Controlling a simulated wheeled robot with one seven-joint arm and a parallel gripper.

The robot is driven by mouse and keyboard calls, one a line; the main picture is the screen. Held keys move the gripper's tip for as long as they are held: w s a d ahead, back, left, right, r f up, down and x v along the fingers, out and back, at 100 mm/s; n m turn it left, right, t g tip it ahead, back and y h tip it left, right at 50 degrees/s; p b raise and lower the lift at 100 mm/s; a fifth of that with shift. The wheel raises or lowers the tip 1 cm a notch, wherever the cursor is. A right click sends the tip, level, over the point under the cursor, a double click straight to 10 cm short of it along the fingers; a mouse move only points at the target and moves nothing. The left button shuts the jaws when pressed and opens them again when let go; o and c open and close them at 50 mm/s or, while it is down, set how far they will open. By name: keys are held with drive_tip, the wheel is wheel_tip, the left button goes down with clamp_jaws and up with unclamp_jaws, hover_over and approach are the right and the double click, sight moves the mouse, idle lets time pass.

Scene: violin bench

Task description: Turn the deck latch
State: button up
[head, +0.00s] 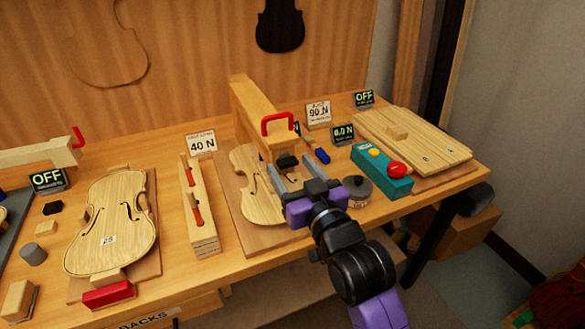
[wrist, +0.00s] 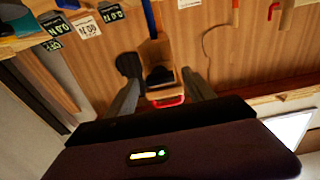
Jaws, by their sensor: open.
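My gripper (head: 289,166) is open, its two grey fingers spread over the upper part of a pale violin plate (head: 250,190). In the wrist view, the fingers stand either side of a black block-like part (wrist: 160,76) on the end of a wooden beam. That black part also shows in the head view (head: 287,161), between the fingertips; I cannot tell whether they touch it. A red handle (head: 278,124) is on the beam's end, and its red also shows in the wrist view (wrist: 168,102). No part is labelled as the deck latch, so I cannot tell which one it is.
A teal box (head: 381,172) with red and yellow buttons and a grey round weight (head: 357,187) lie right of my gripper. A small blue object (head: 322,156) is close by. A wooden block with red parts (head: 200,215) stands left. Display signs stand behind.

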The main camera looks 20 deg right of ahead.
clamp_jaws()
idle(0.4)
drive_tip(key=n+p, duration=0.1)
drive_tip(key=n, duration=0.3)
drive_tip(key=shift+n+p, duration=0.35)
drive_tip(key=shift+n, duration=0.05)
drive_tip(key=n+p, duration=0.1)
drive_tip(key=n, duration=0.3)
drive_tip(key=shift+n, duration=0.3)
drive_tip(key=n+p, duration=0.1)
drive_tip(key=n, duration=0.3)
drive_tip(key=shift+n+p, duration=0.75)
drive_tip(key=shift+n, duration=1.45)
